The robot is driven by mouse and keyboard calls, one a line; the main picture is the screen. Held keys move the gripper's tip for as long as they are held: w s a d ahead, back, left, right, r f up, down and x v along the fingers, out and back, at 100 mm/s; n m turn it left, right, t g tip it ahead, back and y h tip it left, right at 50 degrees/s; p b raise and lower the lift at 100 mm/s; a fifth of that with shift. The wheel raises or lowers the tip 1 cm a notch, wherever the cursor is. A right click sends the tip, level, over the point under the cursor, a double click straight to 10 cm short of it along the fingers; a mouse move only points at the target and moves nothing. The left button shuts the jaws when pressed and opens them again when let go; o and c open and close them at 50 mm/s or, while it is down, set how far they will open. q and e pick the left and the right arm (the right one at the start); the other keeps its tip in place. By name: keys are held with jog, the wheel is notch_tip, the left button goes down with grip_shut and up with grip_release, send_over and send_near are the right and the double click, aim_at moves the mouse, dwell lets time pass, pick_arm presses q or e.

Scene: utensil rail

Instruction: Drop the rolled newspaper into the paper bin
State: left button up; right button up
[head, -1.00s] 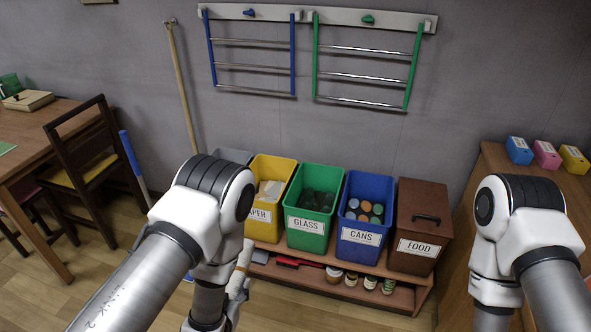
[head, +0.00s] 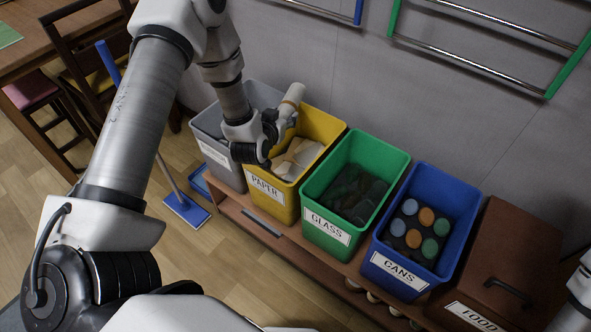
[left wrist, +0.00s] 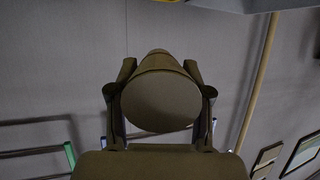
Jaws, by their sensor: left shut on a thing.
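The rolled newspaper (head: 291,100) is a pale roll, tilted, with its upper end at the back edge of the yellow paper bin (head: 272,196). My left gripper (head: 272,122) is shut on it, over the back left part of that bin's opening. The roll's lower part is hidden by the gripper. In the left wrist view the roll (left wrist: 160,100) shows end-on between the two fingers (left wrist: 160,92). The paper bin is labelled PAPER and holds crumpled light paper. My right gripper is out of view; only part of my right arm shows at the right edge.
A grey bin (head: 212,142) stands left of the paper bin. To its right are the green GLASS bin (head: 322,227), the blue CANS bin (head: 388,275) and the brown lidded FOOD bin (head: 510,255). Rails hang on the wall behind.

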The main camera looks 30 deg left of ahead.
pick_arm(q)
notch_tip(320, 180, down, 6)
jog(key=b, duration=0.4)
jog(key=shift+r+b, duration=0.2)
jog(key=shift+b, duration=0.1)
jog(key=o, duration=1.3)
jog(key=v, duration=1.2)
